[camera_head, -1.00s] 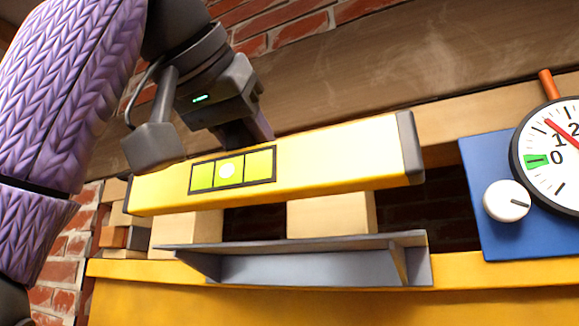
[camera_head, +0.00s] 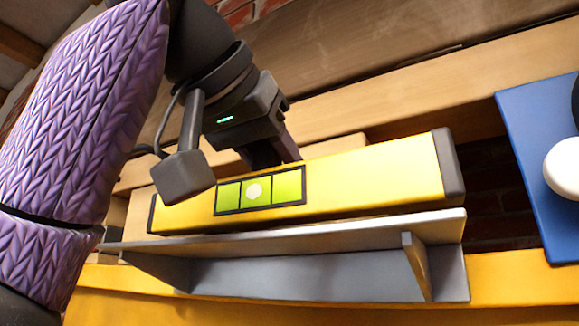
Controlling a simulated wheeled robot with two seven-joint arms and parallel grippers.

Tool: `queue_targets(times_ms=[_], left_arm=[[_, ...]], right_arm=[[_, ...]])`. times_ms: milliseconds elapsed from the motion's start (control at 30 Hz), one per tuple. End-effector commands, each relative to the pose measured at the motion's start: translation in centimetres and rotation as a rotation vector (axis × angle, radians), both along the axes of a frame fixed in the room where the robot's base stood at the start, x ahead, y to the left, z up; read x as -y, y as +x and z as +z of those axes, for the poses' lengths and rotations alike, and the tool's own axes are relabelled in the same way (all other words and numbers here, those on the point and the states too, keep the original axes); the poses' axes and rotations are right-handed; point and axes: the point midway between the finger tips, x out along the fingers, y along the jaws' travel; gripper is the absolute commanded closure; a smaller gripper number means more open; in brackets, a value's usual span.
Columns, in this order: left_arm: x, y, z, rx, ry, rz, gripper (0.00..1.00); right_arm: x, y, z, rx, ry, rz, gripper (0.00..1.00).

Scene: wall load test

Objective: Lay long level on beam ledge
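The long yellow level (camera_head: 375,180) has dark end caps and a green vial window with a pale bubble near its middle. It lies lengthwise along the grey ledge (camera_head: 330,233), just above or touching its top; I cannot tell which. My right gripper is not in view.
The ledge has triangular side brackets and is fixed to a yellow beam (camera_head: 520,285). A blue panel (camera_head: 535,150) with a white knob (camera_head: 565,168) stands close to the right. Wooden planks and brick lie behind.

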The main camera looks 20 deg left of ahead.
Motion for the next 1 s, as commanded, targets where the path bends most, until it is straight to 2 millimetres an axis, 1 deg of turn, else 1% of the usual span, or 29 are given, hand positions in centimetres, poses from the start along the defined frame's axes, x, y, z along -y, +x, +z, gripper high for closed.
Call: queue_targets(times_ms=[300,967,1000], left_arm=[[0.0,0.0,-0.1,0.001,0.0,0.0,1.0],[0.0,0.0,-1.4,0.001,0.0,0.0,1.0],[0.0,0.0,-1.4,0.001,0.0,0.0,0.61]], right_arm=[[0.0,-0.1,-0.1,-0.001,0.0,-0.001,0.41],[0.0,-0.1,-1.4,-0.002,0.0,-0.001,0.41],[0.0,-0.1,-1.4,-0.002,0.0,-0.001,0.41]])
